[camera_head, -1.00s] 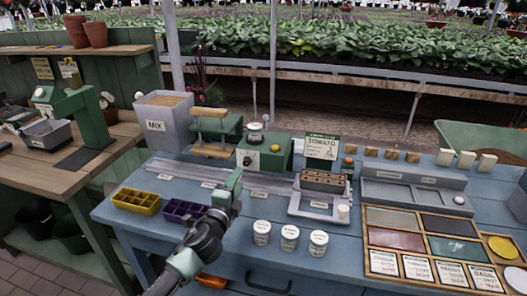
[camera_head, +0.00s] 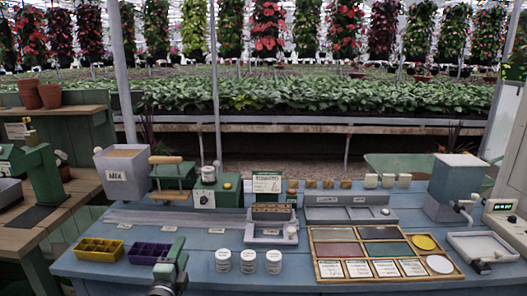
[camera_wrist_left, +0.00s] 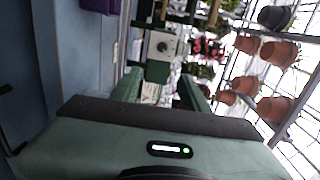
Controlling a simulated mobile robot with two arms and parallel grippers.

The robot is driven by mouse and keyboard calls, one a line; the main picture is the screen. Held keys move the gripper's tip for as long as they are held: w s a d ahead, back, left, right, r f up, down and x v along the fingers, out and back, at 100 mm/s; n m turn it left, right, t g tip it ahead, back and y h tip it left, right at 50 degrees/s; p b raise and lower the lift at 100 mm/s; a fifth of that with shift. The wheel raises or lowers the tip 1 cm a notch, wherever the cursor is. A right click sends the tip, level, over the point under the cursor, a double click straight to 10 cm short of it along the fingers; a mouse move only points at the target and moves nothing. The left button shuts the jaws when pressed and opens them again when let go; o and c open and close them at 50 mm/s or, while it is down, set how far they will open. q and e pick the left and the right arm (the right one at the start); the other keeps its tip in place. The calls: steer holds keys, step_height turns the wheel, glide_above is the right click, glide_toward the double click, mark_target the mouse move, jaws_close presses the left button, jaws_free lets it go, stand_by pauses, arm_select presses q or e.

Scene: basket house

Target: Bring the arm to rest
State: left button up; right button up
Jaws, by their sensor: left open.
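My left gripper (camera_head: 174,256) is at the bottom of the head view, left of centre, over the front part of the blue bench (camera_head: 205,272). It points up and away from me, and no object shows in it. In the left wrist view its two green fingers (camera_wrist_left: 158,92) stand apart with a gap between them. The wrist picture is turned on its side. My right gripper is not in view.
A purple tray (camera_head: 148,252) and a yellow tray (camera_head: 99,249) lie left of my gripper. White jars (camera_head: 223,260) stand to its right. A MIX bin (camera_head: 122,173) and a green box with a dial (camera_head: 207,192) stand behind.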

arm_select(q)
steer(key=s+f+n+g+y, duration=0.1)
steer(key=s+f+n+g, duration=0.3)
steer(key=s+f+n, duration=0.45)
steer(key=s+f+n+g+y, duration=0.1)
steer(key=s+f+n+g, duration=0.3)
steer(key=s, duration=0.7)
steer(key=s+d+f+n+g+h, duration=0.1)
steer(key=s+f+n+g, duration=0.15)
steer(key=s, duration=0.85)
steer(key=s+d+f+n+g+h, duration=0.15)
steer(key=s+g, duration=0.25)
steer(key=s, duration=0.7)
step_height(320, 180, down, 28)
steer(key=s+r+g, duration=0.1)
steer(key=s, duration=0.2)
steer(key=s+a+f+g, duration=0.1)
steer(key=s+a+f, duration=0.2)
steer(key=s+f, duration=1.2)
steer(key=shift+s+f+m+y, duration=0.35)
steer(key=shift+s+m+y, duration=0.1)
steer(key=shift+s, duration=0.05)
